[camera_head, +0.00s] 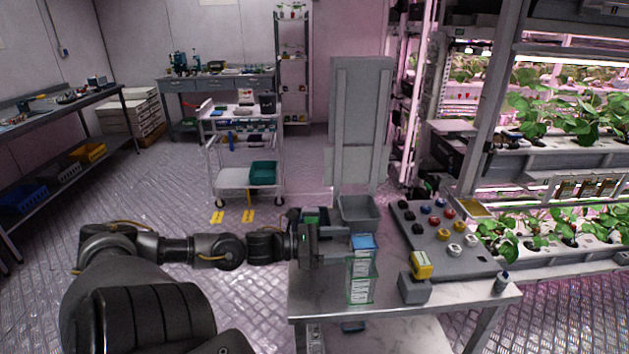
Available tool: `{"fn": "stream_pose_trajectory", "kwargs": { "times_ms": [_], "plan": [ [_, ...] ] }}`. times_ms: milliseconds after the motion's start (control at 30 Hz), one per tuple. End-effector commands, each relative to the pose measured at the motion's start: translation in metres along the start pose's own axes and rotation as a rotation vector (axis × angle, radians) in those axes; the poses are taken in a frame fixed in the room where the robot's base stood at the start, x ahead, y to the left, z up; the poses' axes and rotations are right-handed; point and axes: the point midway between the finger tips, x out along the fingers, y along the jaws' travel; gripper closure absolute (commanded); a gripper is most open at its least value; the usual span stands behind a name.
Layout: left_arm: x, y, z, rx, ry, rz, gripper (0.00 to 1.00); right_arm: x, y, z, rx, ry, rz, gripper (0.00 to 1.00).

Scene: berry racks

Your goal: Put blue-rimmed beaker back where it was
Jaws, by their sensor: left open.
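My right gripper is out of view.
A grey bin (358,213) stands behind the gripper. A grey sloped rack (437,238) holds several coloured caps.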

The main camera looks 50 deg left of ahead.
Motion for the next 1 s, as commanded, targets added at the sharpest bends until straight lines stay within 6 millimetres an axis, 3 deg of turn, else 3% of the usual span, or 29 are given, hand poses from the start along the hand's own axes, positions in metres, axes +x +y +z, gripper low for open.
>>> {"fn": "stream_pose_trajectory", "kwargs": {
  "times_ms": [500, 1000],
  "plan": [
    [-0.061, 0.0, 0.0, -0.001, 0.001, 0.003, 0.28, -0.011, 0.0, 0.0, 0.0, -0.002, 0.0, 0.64],
    [-0.068, 0.0, 0.0, 0.0, 0.0, 0.002, 0.28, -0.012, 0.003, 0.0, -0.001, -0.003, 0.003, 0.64]
  ]
}}
